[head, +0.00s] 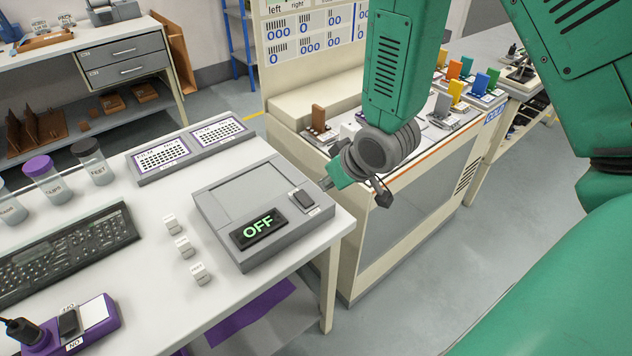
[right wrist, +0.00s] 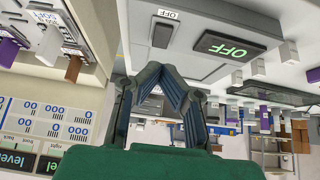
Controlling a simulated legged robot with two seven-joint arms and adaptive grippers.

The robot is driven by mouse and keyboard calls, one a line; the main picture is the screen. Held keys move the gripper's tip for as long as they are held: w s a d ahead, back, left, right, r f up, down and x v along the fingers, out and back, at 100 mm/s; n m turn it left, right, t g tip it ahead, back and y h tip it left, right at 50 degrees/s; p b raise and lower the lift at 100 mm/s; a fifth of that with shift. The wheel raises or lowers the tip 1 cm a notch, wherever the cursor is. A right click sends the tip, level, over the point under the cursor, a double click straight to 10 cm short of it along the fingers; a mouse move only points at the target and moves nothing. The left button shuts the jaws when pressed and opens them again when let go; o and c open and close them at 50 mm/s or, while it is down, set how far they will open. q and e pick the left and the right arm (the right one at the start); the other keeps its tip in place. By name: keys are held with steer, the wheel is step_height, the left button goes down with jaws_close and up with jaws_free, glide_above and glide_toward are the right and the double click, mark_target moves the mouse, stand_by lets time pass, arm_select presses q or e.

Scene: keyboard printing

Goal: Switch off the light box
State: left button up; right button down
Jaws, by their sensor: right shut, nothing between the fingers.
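The light box (head: 238,192) is a flat grey box at the right end of the white table. Its black display (head: 258,229) shows green letters reading OFF. A small dark rocker switch (head: 303,200) sits at its right side, with a small white label beside it. My right gripper (head: 331,183) is just right of the box, near the switch, shut and empty. In the right wrist view the closed fingers (right wrist: 165,74) point toward the switch (right wrist: 164,36), with the display (right wrist: 227,47) to its right. They look apart from the switch. My left gripper is not in view.
A black keyboard (head: 66,253), several small white cubes (head: 183,246), two grey key trays (head: 190,146), lidded jars (head: 93,160) and a purple switch unit (head: 95,315) share the table. A cream machine (head: 420,215) with coloured blocks stands to the right, across a narrow gap.

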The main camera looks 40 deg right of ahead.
steer(key=s+r, duration=0.2)
steer(key=shift+s, duration=0.35)
steer(key=s+a+f+g+b, duration=0.2)
steer(key=s+f+g+b, duration=0.1)
steer(key=s+f, duration=0.7)
steer(key=s+a+f+g+b, duration=0.2)
steer(key=s+f+b, duration=0.3)
steer(key=s+f, duration=0.6)
step_height(320, 180, down, 8)
steer(key=shift+s+r+g+h, duration=0.2)
steer(key=shift+r+g+h, duration=0.1)
steer(key=shift+g, duration=0.4)
